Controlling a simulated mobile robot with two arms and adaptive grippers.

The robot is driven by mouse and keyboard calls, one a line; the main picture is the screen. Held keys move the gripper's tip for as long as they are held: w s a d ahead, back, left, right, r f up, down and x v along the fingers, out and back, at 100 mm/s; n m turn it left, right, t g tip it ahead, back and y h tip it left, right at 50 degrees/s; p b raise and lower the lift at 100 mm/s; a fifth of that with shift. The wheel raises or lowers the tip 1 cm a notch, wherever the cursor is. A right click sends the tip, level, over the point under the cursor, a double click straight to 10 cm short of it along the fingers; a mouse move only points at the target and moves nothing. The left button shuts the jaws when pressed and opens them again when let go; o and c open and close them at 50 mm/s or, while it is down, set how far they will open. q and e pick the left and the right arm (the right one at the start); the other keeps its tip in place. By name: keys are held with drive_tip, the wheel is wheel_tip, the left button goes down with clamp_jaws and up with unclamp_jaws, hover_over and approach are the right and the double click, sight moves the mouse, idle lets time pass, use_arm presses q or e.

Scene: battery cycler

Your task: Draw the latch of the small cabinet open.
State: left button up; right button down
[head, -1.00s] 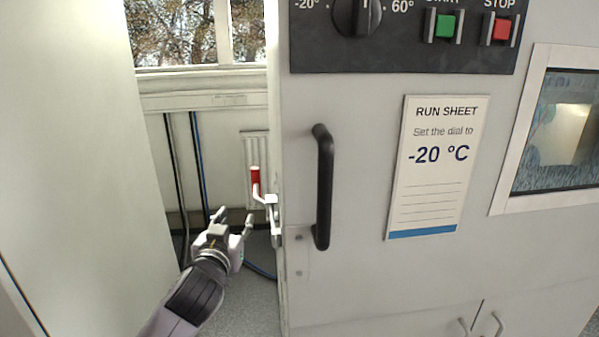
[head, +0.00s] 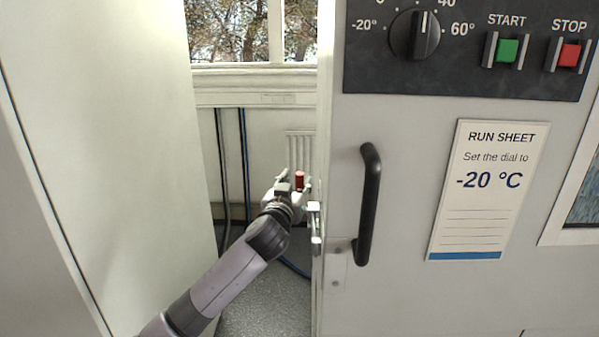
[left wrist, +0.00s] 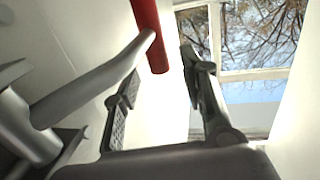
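The latch has a red grip (head: 299,180) on a bent grey metal rod, at the left edge of the pale grey cabinet (head: 400,290). Its metal bracket (head: 315,225) sits on that edge below. My right gripper is out of view.
A black door handle (head: 369,205) stands on the cabinet front, right of the latch. The dial (head: 414,34) and buttons are above. A large pale panel (head: 110,150) bounds the gap on the left. Cables (head: 243,170) hang at the back wall.

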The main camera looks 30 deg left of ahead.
sight(299, 178)
use_arm(q)
drive_tip(key=shift+p+x, duration=0.35)
drive_tip(key=shift+x, duration=1.65)
drive_tip(key=shift+c, duration=0.6)
clamp_jaws()
